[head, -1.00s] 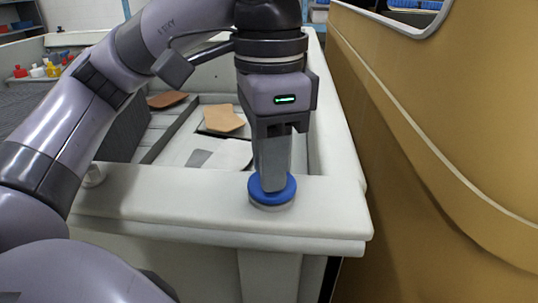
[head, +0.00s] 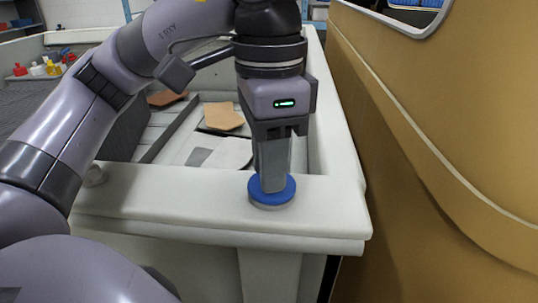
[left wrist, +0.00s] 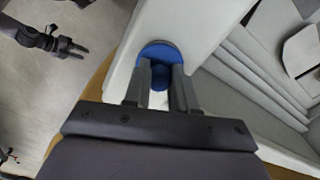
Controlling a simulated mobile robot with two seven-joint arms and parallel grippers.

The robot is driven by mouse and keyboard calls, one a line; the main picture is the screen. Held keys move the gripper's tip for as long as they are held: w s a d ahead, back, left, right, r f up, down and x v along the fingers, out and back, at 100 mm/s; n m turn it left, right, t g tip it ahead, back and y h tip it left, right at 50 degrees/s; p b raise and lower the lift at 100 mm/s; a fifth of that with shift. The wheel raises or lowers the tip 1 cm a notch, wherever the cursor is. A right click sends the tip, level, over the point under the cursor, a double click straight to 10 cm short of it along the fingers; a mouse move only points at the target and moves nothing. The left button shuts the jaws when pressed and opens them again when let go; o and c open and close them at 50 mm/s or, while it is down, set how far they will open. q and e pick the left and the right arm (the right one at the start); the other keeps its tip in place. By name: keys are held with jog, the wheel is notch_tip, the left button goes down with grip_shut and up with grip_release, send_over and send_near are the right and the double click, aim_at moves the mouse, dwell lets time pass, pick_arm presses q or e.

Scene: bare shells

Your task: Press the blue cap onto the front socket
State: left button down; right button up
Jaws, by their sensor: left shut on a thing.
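The blue cap (head: 284,192) sits over the front socket (head: 272,207) on the pale shell's near rim, by its right corner. Only a thin pale ring of the socket shows under the cap; I cannot tell whether the cap is fully seated. My left gripper (head: 273,188) points straight down and is shut on the cap, hiding its middle. In the left wrist view the cap (left wrist: 157,50) shows beyond and between the fingers (left wrist: 160,85). My right gripper (left wrist: 77,48) hangs apart from the shell at upper left there, its fingers spread and empty.
The pale shell's rim (head: 190,205) runs left and away. A tan shell (head: 440,150) stands close on the right, with a narrow gap. Flat brown and grey pieces (head: 223,116) lie inside the pale shell.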

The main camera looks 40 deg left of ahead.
dwell(0.3)
pick_arm(q)
jog(key=shift+c, duration=1.8)
grip_release()
jog(key=shift+r+p, duration=1.35)
jog(key=shift+r, duration=2.2)
grip_shut()
